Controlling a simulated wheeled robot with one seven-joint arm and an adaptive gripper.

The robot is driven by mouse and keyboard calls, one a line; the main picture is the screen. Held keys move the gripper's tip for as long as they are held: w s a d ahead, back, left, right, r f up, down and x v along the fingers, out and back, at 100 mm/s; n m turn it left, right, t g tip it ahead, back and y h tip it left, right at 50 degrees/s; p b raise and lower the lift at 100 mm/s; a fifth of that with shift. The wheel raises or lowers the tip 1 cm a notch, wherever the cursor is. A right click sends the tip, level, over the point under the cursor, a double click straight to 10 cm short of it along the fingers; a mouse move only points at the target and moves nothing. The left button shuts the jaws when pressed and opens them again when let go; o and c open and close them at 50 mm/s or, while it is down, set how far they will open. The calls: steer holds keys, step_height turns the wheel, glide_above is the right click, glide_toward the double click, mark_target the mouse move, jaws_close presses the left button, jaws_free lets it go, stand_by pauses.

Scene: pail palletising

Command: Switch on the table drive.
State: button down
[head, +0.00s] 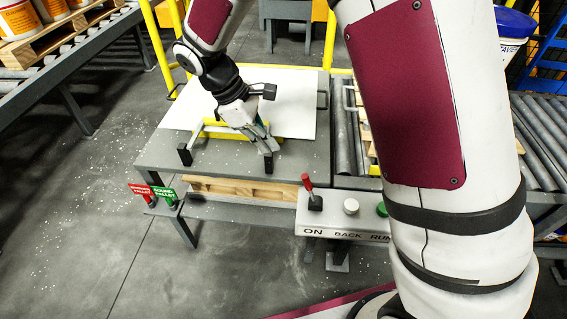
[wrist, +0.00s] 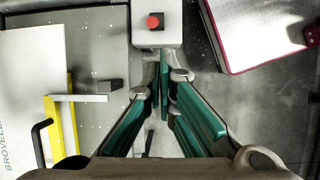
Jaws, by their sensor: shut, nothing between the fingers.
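The control box (head: 330,220) stands at the front edge of the grey table and is lettered ON, BACK and RUN. A red-handled lever (head: 309,190) rises above ON, tilted slightly left. A pale button (head: 351,206) is above BACK, and a green button (head: 382,209) is above RUN, partly covered by my arm. My gripper (head: 268,143) is above the table, behind and left of the lever, apart from it. In the wrist view the gripper (wrist: 162,68) is shut and empty, and the red knob (wrist: 153,22) shows beyond its fingertips on the pale box.
A white board (head: 295,105) and a yellow frame (head: 205,128) lie on the table near my gripper. Black posts stand at the table's front. Red and green signs (head: 166,195) are at the front left. A roller conveyor (head: 540,140) runs at right.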

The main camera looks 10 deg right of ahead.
steer(key=w+a+f+n+h, duration=0.1)
steer(key=a+f+n, duration=0.1)
steer(key=f, duration=0.6)
steer(key=shift+w+a+n, duration=0.4)
steer(key=shift+a, duration=0.3)
steer(key=shift+f, duration=0.15)
glide_toward(312, 192)
steer(key=shift+w+a+f+p, duration=0.15)
steer(key=shift+w+f, duration=0.05)
steer(key=shift+f, duration=0.5)
steer(key=shift+w+a+f+p, duration=0.15)
steer(key=shift+w+a+f, duration=0.1)
steer(key=shift+f, duration=0.45)
steer(key=shift+w+a+f+p, duration=0.1)
steer(key=shift+w+f+p, duration=0.1)
steer(key=shift+f, duration=0.5)
steer(key=shift+d+r, duration=0.1)
